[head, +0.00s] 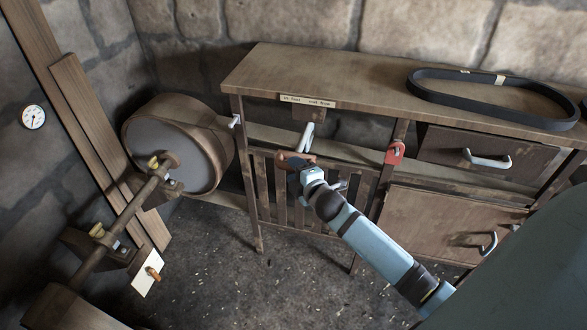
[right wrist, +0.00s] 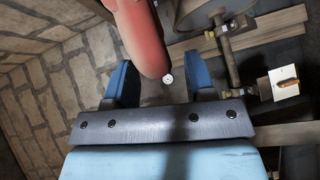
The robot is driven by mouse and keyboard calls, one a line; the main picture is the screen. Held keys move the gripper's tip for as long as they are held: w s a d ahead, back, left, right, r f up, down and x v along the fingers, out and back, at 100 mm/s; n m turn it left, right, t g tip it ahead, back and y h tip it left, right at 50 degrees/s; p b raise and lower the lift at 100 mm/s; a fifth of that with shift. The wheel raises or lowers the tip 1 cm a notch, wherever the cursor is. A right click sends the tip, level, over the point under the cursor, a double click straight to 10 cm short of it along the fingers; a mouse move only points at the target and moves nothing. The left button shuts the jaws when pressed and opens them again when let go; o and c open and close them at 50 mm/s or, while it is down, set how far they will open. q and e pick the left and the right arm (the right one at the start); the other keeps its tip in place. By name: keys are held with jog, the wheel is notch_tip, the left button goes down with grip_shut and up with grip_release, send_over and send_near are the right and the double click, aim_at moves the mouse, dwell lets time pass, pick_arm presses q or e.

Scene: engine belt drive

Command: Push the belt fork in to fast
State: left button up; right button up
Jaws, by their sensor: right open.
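The belt fork's pale rod (head: 307,136) sticks out from the front of the wooden bench, under a paper label (head: 308,101) reading roughly "in fast, out free". A reddish-orange grip (head: 292,156) shows at its near end. My right gripper (head: 298,167) is at this grip, partly hiding it. In the right wrist view a large red handle (right wrist: 140,35) with a pale spot on its rounded end reaches between the open blue fingers of the gripper (right wrist: 160,78). I cannot tell whether a finger touches it. My left gripper is not in view.
A black belt loop (head: 492,98) lies on the bench top (head: 370,84). A red bracket (head: 395,152) sits on the bench front, right of my gripper. The floor (head: 220,270) in front is open.

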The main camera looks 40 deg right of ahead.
jog(key=shift+w, duration=0.5)
grip_shut()
jog(key=w+d, duration=0.6)
jog(key=d, duration=0.1)
jog(key=shift+w+d, duration=0.15)
jog(key=shift+d, duration=0.15)
jog(key=shift+r, duration=0.15)
grip_release()
jog(key=shift+w, duration=0.1)
jog(key=shift+f, duration=0.2)
